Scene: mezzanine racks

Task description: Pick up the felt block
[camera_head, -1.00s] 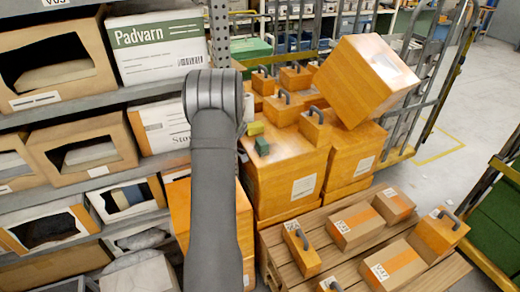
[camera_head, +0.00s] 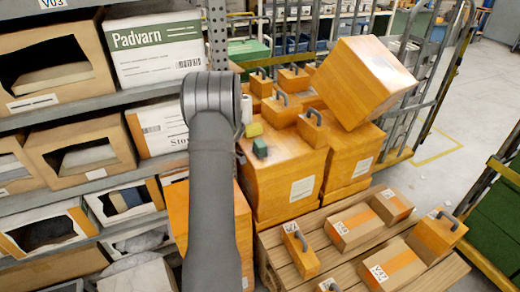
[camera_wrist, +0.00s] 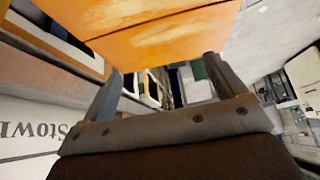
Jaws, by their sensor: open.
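In the head view, a small dark green block (camera_head: 260,147) and a small yellow block (camera_head: 254,130) lie on top of a large orange box (camera_head: 285,185), just right of my arm. I cannot tell which one is the felt block. My gripper is hidden behind my arm in the head view. In the wrist view my gripper (camera_wrist: 163,63) is open, with nothing between its fingers. An orange surface (camera_wrist: 160,25) lies beyond the fingertips. Neither small block can be made out in the wrist view.
Several small orange boxes with dark handles (camera_head: 313,128) stand behind the blocks. A large box (camera_head: 365,80) sits tilted at the right. Shelves with open cartons (camera_head: 80,152) are on the left. A slatted pallet (camera_head: 330,275) with boxes is in front.

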